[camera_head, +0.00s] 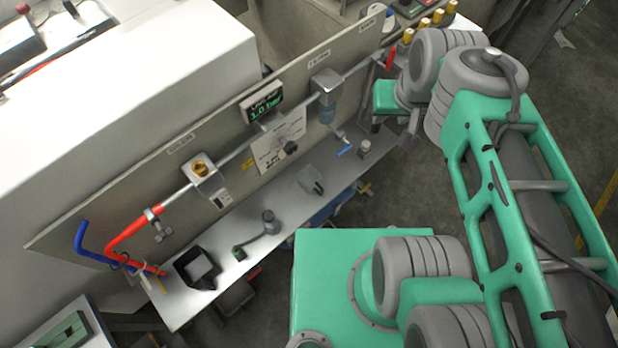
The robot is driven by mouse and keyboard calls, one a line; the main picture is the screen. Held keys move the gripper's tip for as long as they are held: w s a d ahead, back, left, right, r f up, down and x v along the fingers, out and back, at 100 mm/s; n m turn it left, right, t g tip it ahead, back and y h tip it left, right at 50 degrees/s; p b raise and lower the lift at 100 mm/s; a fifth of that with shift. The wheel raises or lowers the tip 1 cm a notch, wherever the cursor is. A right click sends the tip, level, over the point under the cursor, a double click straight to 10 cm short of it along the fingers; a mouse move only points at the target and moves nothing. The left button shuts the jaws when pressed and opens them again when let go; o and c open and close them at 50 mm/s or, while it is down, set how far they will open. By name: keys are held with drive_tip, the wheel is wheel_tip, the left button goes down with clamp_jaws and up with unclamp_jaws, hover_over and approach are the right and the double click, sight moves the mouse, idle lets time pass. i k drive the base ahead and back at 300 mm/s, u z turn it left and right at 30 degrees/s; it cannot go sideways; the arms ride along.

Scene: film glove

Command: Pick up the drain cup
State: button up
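The likely drain cup is a small grey open cup (310,181) on the narrow grey shelf, near its middle and below the gauge panel. A black square open holder (196,269) with a pale inside sits at the shelf's left end; I cannot fully rule it out as the cup. My gripper (395,128) is at the end of my green and grey arm, beyond the shelf's right end, apart from the cup. Its fingers are small and partly hidden, so I cannot tell whether they are open. Nothing is clearly seen in it.
An upright panel (225,128) backs the shelf (285,213). It carries a pipe, a display (263,101), a gauge plate (279,143) and a filter bowl (327,108). Bare shelf surrounds the cup.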

sight(308, 178)
drive_tip(key=k, duration=0.5)
drive_tip(key=u, duration=4.15)
drive_tip(key=k, duration=1.65)
drive_tip(key=z, duration=0.05)
